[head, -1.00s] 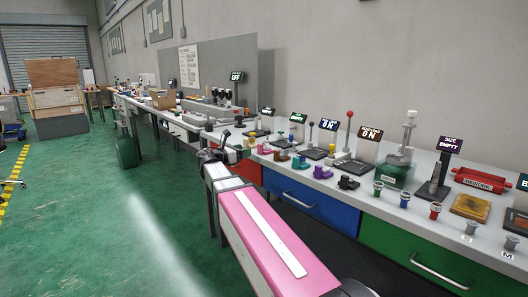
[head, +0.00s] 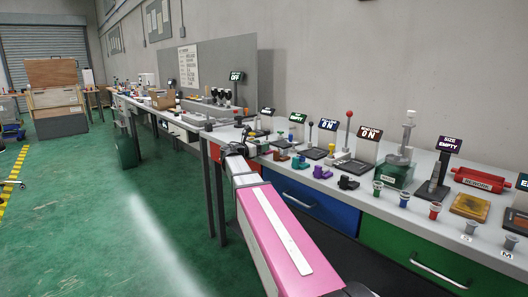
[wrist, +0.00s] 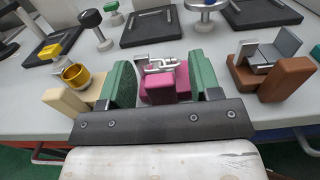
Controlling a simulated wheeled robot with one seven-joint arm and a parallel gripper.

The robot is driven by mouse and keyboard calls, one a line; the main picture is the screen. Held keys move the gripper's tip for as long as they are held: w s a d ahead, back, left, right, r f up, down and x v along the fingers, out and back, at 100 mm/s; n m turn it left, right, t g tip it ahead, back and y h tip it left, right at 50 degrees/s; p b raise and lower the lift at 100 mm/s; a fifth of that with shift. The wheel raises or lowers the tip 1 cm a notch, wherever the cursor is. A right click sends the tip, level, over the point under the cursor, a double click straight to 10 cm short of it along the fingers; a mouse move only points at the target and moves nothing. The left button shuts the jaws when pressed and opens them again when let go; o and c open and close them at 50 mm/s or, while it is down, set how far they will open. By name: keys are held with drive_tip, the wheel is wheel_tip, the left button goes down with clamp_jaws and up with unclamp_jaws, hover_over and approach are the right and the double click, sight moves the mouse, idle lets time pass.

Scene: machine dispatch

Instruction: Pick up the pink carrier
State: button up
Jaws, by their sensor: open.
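The pink carrier (wrist: 166,84) sits on the grey bench top in the wrist view, with a silver metal fitting on it. My gripper (wrist: 161,64) is open, with one green finger on each side of the carrier. Whether either finger touches it I cannot tell. In the head view my gripper is at the bench's front edge, and my arm largely hides the pink carrier there.
A cream carrier with a gold cup (wrist: 76,75) stands close left of my gripper, and a brown carrier (wrist: 272,77) stands to the right. Black square trays (wrist: 152,27) lie behind. A purple carrier (head: 322,172) and several stations line the bench.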

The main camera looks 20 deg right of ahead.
clamp_jaws()
